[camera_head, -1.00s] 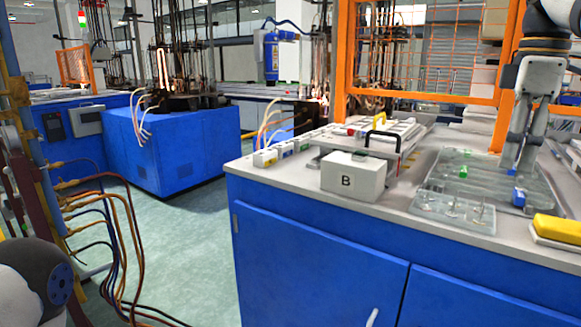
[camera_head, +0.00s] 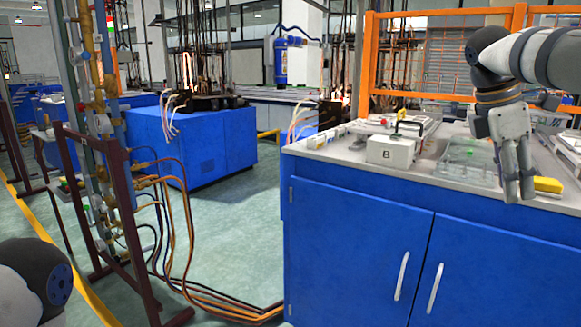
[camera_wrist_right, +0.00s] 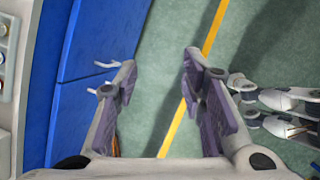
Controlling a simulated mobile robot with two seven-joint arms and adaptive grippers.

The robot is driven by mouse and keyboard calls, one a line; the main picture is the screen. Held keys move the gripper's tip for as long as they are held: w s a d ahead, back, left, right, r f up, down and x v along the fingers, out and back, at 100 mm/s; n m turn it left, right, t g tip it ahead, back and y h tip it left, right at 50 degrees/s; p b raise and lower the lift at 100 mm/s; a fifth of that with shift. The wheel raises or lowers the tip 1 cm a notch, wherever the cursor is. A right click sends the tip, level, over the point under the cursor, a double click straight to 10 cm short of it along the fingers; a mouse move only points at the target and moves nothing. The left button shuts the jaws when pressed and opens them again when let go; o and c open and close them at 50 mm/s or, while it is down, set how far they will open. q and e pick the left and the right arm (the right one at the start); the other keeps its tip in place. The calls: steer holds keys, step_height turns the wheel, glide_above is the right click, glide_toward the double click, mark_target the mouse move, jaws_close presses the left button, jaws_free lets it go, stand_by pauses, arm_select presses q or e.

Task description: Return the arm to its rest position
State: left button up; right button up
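My right gripper (camera_head: 518,197) hangs with its fingers downward at the front edge of the bench, in front of the clear tray (camera_head: 452,172) and the yellow item (camera_head: 548,185). In the right wrist view my right gripper (camera_wrist_right: 160,70) has its fingers apart, with only green floor and a yellow line between them. It holds nothing. My right arm (camera_head: 548,58) comes in from the upper right. A piece of my left arm (camera_head: 35,275) shows at the lower left; the left gripper is not visible in the head view.
The bench with blue doors (camera_head: 350,235) is close under the right gripper. The box marked B (camera_head: 390,152) stands on it. A hose rack (camera_head: 122,215) stands at the left, with hoses on the floor. Green floor (camera_head: 235,225) lies open between rack and bench.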

steer(key=w+d+f+n+t+h, duration=0.1)
steer(key=w+f+n+t+h, duration=0.2)
steer(key=f+n, duration=0.6)
steer(key=w+d+f+n+t+h, duration=0.1)
steer(key=w+f+n+h, duration=0.4)
steer(key=f+n, duration=0.4)
steer(key=s+a+f+n+t+y, duration=0.25)
steer(key=a+f+n, duration=0.25)
steer(key=f+n, duration=0.4)
steer(key=s+a+f+n+t+y, duration=0.2)
steer(key=s+a+f+n+t, duration=0.15)
steer(key=a+f+n, duration=0.55)
steer(key=s+a+f+n+g+y, duration=0.2)
steer(key=s+f+n+y, duration=0.15)
steer(key=s+n, duration=0.45)
steer(key=s+a+f+n+g+y, duration=0.25)
steer(key=s+f+n, duration=0.3)
steer(key=s, duration=0.45)
steer(key=s+a+n+g+y, duration=0.1)
steer(key=s+n+g, duration=0.5)
steer(key=s, duration=1.4)
steer(key=shift+s+a+r+n, duration=0.2)
steer(key=shift+a+r+n, duration=0.2)
steer(key=shift+a+n, duration=0.55)
steer(key=shift+d+y, duration=0.2)
steer(key=shift+y, duration=0.05)
